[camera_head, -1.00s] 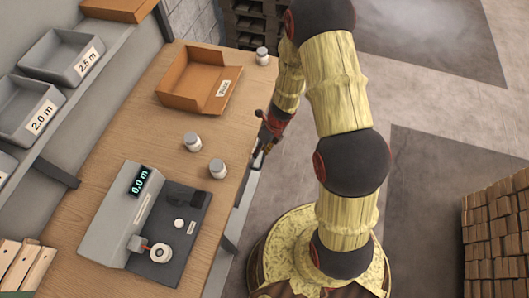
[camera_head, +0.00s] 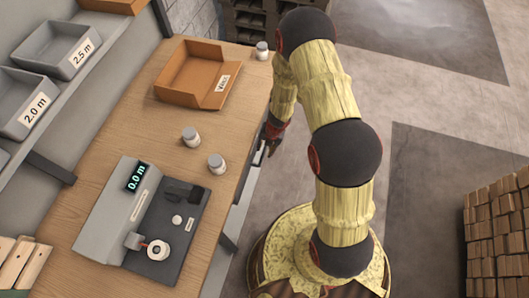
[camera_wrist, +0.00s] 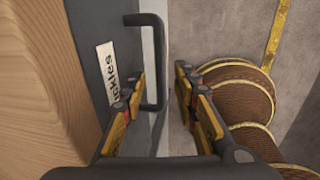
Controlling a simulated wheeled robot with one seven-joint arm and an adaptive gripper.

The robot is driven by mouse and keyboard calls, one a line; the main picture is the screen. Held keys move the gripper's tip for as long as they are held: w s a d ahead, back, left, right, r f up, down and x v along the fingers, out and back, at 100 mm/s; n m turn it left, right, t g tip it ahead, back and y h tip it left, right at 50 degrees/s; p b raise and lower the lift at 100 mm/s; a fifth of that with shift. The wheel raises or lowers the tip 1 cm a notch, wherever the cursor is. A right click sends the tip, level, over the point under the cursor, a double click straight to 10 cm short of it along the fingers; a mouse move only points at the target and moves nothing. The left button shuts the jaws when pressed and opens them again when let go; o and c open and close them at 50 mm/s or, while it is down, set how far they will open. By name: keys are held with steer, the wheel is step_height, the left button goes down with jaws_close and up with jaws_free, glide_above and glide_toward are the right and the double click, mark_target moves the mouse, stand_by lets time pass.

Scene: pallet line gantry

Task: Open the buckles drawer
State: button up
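The buckles drawer front (camera_wrist: 95,40) is dark grey. Its pale label, partly covered by a finger, ends in "uckles" (camera_wrist: 108,72). A black bar handle (camera_wrist: 160,60) stands out from the front. My gripper (camera_wrist: 168,100) is open, with one finger on the drawer side of the bar and the other on the outer side. The bar lies between the fingers, nearer the left one; I cannot tell whether they touch. In the head view my gripper (camera_head: 267,150) is beside the bench's right edge, and the drawer face is mostly hidden there.
Grey bins (camera_head: 60,45) stand on the left shelf. Stacked wood (camera_head: 495,235) stands at the right, with open floor before it.

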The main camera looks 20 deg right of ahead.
steer(key=shift+w+a+f+b, duration=0.15)
steer(key=shift+f+b, duration=0.2)
steer(key=shift+f, duration=0.75)
steer(key=shift+c, duration=1.2)
jaws_close()
